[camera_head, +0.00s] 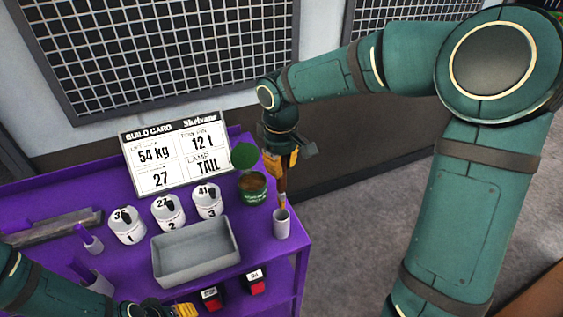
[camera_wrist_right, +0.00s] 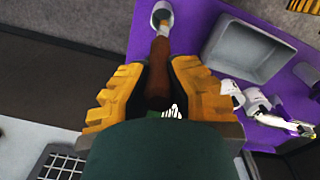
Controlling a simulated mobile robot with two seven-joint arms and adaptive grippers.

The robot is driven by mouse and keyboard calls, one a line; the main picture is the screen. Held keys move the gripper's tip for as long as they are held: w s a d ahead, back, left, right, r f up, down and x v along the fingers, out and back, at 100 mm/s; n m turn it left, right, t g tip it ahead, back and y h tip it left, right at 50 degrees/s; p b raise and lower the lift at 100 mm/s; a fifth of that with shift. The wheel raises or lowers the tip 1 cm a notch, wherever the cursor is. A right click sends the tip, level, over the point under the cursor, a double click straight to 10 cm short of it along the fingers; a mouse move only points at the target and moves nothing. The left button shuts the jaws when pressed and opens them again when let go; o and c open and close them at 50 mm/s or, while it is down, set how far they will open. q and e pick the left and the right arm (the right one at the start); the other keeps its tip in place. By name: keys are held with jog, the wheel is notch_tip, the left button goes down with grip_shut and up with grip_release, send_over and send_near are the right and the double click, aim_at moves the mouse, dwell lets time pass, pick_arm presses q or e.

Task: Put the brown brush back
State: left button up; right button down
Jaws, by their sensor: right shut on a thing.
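The brown brush (camera_head: 282,184) is held upright in my right gripper (camera_head: 281,160), above the right end of the purple cart. Its lower end is at the mouth of a small white cup (camera_head: 281,226); I cannot tell how far inside it is. In the right wrist view the brush (camera_wrist_right: 159,62) runs between the yellow fingers of the right gripper (camera_wrist_right: 158,85) towards the white cup (camera_wrist_right: 168,17). My left gripper (camera_head: 172,309) is low at the bottom edge, partly cut off, and its opening is unclear.
A green tin (camera_head: 253,193) with a raised green lid (camera_head: 244,156) stands close left of the brush. Numbered white mugs (camera_head: 168,214), a grey tray (camera_head: 197,276) and a build card (camera_head: 177,152) are further left. The cart's right edge (camera_head: 307,241) is near the cup.

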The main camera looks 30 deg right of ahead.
jog(key=b, duration=0.4)
send_over(281, 197)
jog(key=shift+f, duration=3.2)
jog(key=shift+f+b, duration=1.85)
jog(key=shift+f, duration=0.5)
jog(key=shift+f+b, duration=0.75)
jog(key=shift+f, duration=0.3)
jog(key=c, duration=1)
grip_release()
notch_tip(281, 197, up, 12)
jog(key=shift+s+a+r, duration=0.1)
